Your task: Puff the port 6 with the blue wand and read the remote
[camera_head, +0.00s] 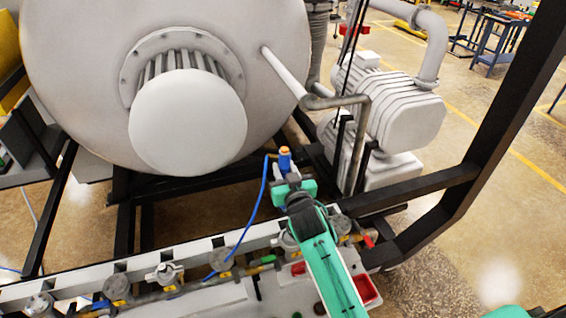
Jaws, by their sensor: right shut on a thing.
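My right gripper (285,169) is shut on the blue wand (285,160), which has an orange end on top. It holds the wand up beyond the white rail, in front of the furnace's lower right side. A thin blue hose (262,195) loops from the wand down to the rail. Several round ports or valves with yellow tags, such as this one (222,258), line the rail. The tag numbers are too small to read, so I cannot tell which is port 6. I cannot make out the remote. My left gripper is not in view.
The large grey furnace vessel (80,80) with a round white end fills the upper left. A ribbed pump (400,110) and bent pipe stand to its right. Black frame beams (490,130) cross the right side. A red tray (367,292) lies beside my right forearm.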

